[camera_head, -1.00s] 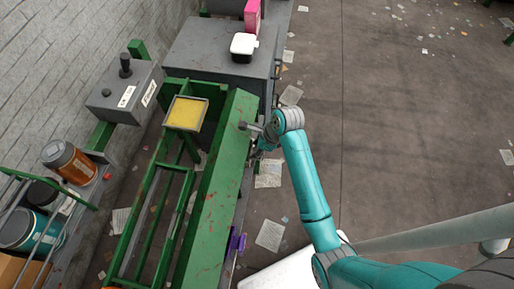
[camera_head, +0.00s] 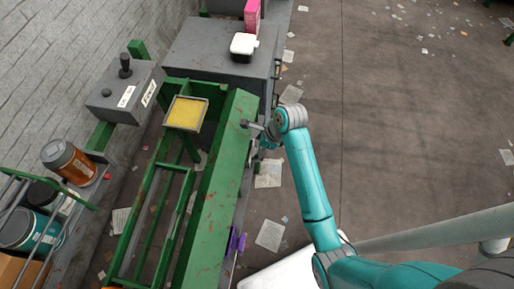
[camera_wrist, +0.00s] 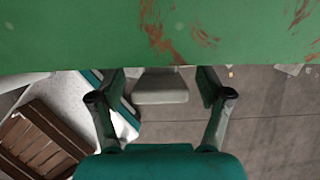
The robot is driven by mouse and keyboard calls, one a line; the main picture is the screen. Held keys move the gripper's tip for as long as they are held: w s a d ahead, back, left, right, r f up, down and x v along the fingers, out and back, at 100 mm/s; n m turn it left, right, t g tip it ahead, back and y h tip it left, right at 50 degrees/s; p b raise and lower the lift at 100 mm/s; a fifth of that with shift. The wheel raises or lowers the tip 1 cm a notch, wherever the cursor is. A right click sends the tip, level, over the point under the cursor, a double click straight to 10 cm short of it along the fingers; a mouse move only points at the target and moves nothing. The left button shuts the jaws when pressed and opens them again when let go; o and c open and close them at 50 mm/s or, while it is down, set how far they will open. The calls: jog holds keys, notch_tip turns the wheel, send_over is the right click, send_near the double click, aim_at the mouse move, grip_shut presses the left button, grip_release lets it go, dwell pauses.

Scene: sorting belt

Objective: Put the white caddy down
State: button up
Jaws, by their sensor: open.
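A pale block (camera_wrist: 160,93) shows between the fingers in the wrist view, partly covered by the green beam. I cannot tell what it is or whether it touches them.
The green rusty beam (camera_head: 212,205) runs close beside my gripper. A yellow-topped tray (camera_head: 186,113) stands on the frame to its left. A pink box (camera_head: 252,14) is behind the white container. Papers litter the open floor (camera_head: 400,130) at right.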

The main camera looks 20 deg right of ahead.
jog(key=v, duration=1)
jog(key=shift+r, duration=0.25)
jog(key=s+a+f+n+t+h, duration=0.1)
jog(key=s+a+f+n+t, duration=0.15)
jog(key=s+f+n, duration=0.35)
jog(key=s+a+f+n+t+h, duration=0.1)
jog(key=s+f+n+t+h, duration=0.2)
jog(key=s, duration=0.6)
jog(key=s+r+n+t, duration=0.6)
jog(key=s+r+n, duration=1)
jog(key=s, duration=0.1)
jog(key=shift+s+r, duration=0.3)
jog(key=shift+r, duration=0.1)
jog(key=shift+a+t, duration=0.1)
jog(key=shift+t, duration=0.15)
